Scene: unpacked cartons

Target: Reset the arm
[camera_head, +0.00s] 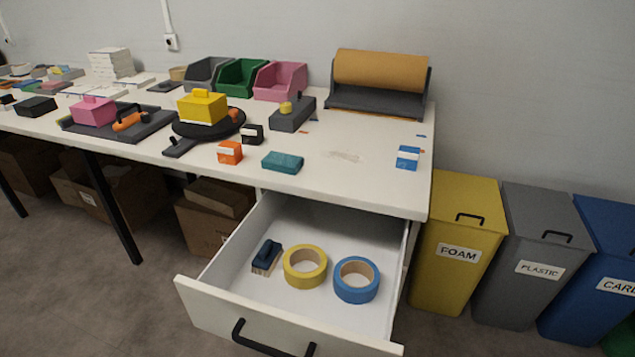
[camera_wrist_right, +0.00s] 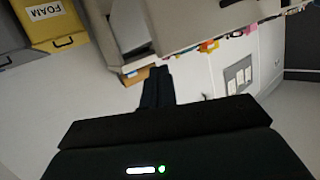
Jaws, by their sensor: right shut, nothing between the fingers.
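My right gripper (camera_wrist_right: 157,72) shows in the right wrist view. Its dark fingers are together and hold nothing. They are in open air, apart from the table and bins, with the table seen beyond the tips. Neither arm shows in the head view, and my left gripper is in no view.
The white table (camera_head: 345,185) carries pink, yellow, orange and teal items and a brown paper roll (camera_head: 380,70). Bins (camera_head: 455,205) stand to the right.

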